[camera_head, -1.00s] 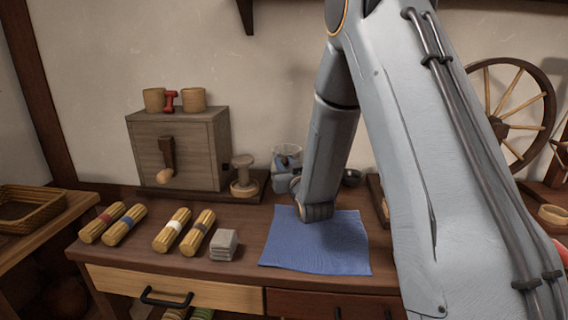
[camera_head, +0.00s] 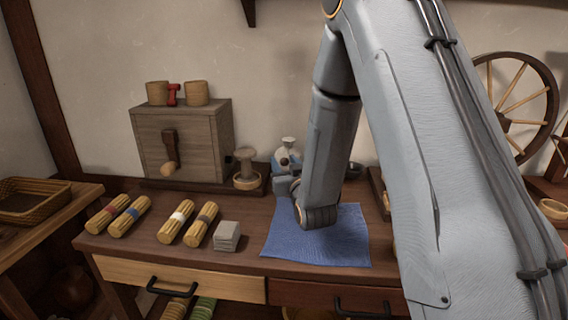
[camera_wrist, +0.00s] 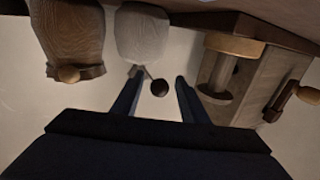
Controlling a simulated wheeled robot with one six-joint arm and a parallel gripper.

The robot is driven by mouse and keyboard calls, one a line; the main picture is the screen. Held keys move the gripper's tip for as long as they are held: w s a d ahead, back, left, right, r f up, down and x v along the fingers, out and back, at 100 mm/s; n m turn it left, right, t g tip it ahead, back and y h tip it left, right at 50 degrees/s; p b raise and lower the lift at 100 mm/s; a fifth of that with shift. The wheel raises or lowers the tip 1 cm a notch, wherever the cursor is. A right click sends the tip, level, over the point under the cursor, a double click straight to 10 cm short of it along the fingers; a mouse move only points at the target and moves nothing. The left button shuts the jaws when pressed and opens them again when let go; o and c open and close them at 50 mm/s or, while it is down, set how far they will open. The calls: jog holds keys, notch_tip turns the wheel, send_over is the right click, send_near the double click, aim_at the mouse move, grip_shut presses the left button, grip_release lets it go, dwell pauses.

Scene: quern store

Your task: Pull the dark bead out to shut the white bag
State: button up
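The white bag (camera_head: 289,148) stands at the back of the bench, left of my forearm, with a narrow, gathered-looking neck. In the wrist view the bag (camera_wrist: 142,36) is a pale rounded shape beyond my fingertips. The dark bead (camera_wrist: 159,87) hangs off the bag on a short cord, between my two fingers. My gripper (camera_wrist: 159,84) is open, with a visible gap on both sides of the bead. In the head view my gripper (camera_head: 284,183) is partly hidden by my wrist, just in front of the bag.
A wooden box with a crank (camera_head: 180,142) and a wooden spool (camera_head: 246,170) stand left of the bag. A blue cloth (camera_head: 315,242) lies under my wrist.

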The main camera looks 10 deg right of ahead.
jog(key=s, duration=0.7)
jog(key=shift+s+d, duration=0.25)
jog(key=shift+s, duration=0.15)
